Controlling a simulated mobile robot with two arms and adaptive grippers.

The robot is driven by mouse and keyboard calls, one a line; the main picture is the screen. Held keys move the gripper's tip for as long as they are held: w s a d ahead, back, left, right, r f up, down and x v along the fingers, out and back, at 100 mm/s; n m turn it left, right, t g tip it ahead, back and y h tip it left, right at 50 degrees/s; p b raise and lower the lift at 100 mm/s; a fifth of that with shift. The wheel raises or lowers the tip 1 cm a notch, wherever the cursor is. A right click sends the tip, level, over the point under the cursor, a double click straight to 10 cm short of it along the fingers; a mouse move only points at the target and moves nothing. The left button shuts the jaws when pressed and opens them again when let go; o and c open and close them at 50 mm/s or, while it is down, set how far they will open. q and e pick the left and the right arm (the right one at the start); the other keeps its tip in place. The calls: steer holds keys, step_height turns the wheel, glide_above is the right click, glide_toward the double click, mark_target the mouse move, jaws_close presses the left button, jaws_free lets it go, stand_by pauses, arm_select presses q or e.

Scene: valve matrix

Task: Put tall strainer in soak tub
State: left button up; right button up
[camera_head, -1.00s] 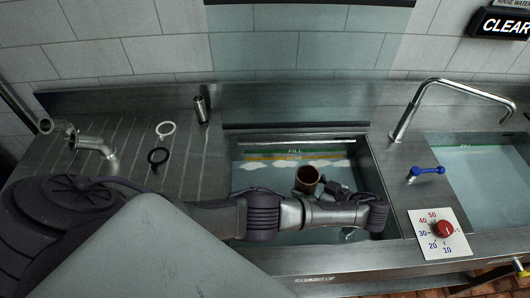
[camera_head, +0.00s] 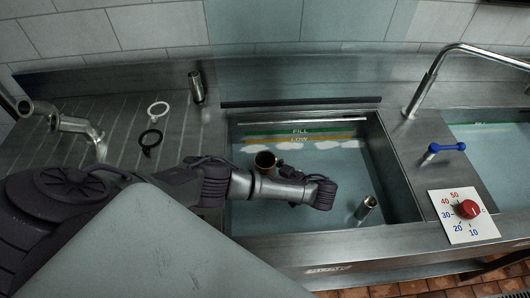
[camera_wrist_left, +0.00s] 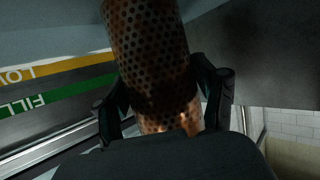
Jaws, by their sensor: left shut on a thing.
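A copper-brown perforated tube, the strainer (camera_wrist_left: 150,50), fills the middle of the left wrist view. My left gripper (camera_wrist_left: 165,95) is shut on it, with a black finger on each side. In the head view the strainer's open round top (camera_head: 265,160) shows just behind my left wrist, over the left basin, the soak tub (camera_head: 398,200). My arm hides its lower part, so I cannot tell whether it touches the water or bottom. The tub's back wall has a green FILL band and a yellow LOW band. My right gripper is not in view.
A silver cylinder (camera_head: 366,207) stands tilted-looking in the tub's front right. Another (camera_head: 197,88) stands on the drainboard beside a white ring (camera_head: 158,109) and a black ring (camera_head: 150,140). A faucet (camera_head: 432,75), blue lever (camera_head: 446,147) and red dial (camera_head: 467,209) are at right.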

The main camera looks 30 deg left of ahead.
arm_select(q)
steer(key=shift+a+f, duration=0.2)
steer(key=shift+f, duration=1.9)
steer(key=shift+b, duration=0.3)
steer(key=o, duration=1.3)
steer(key=v, duration=0.7)
steer(key=shift+s+d, duration=0.1)
steer(key=shift+d, duration=0.2)
steer(key=shift+r, duration=0.1)
